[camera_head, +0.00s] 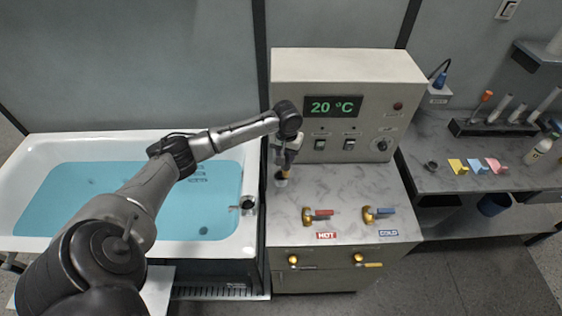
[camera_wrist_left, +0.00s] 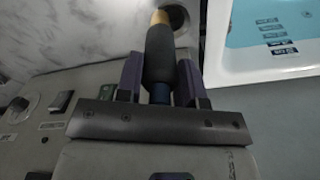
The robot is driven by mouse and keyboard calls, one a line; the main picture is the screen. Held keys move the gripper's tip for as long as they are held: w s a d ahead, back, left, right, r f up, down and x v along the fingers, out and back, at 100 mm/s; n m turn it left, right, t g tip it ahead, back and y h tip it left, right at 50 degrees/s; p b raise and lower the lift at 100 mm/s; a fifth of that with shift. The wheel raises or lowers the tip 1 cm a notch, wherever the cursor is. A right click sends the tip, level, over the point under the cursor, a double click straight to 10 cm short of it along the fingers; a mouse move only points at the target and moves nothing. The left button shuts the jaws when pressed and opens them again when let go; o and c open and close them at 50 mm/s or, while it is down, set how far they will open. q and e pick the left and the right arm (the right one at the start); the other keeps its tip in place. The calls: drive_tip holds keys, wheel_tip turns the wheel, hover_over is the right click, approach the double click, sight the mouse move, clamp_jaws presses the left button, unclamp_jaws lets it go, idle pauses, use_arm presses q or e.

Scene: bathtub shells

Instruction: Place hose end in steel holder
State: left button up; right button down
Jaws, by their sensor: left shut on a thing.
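The hose end is a dark grip with a brass tip; in the left wrist view the hose end (camera_wrist_left: 160,55) stands between my fingers. My left gripper (camera_wrist_left: 160,85) is shut on it. In the head view my left gripper (camera_head: 287,158) is over the left back part of the marble counter, below the control panel. The steel holder (camera_wrist_left: 179,18) shows as a round metal rim beside the brass tip in the wrist view. In the head view it is a small piece (camera_head: 281,182) under the gripper. Whether the tip is inside the holder I cannot tell. My right gripper is out of view.
The control panel (camera_head: 345,90) reading 20 °C rises behind the counter (camera_head: 350,185). Hot (camera_head: 316,215) and cold (camera_head: 377,213) valves sit at the counter's front. A bathtub (camera_head: 250,215) with blue water is at the left. A side bench (camera_head: 430,150) holds a tube rack.

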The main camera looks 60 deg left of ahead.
sight(286, 169)
use_arm(q)
wheel_tip(286, 169, down, 6)
drive_tip(key=a, duration=0.2)
drive_tip(key=shift+s+a+r, duration=0.15)
drive_tip(key=shift+s+r, duration=0.1)
drive_tip(key=shift+s, duration=0.1)
drive_tip(key=o, duration=1.1)
drive_tip(key=shift+f, duration=0.15)
drive_tip(key=shift+c, duration=0.2)
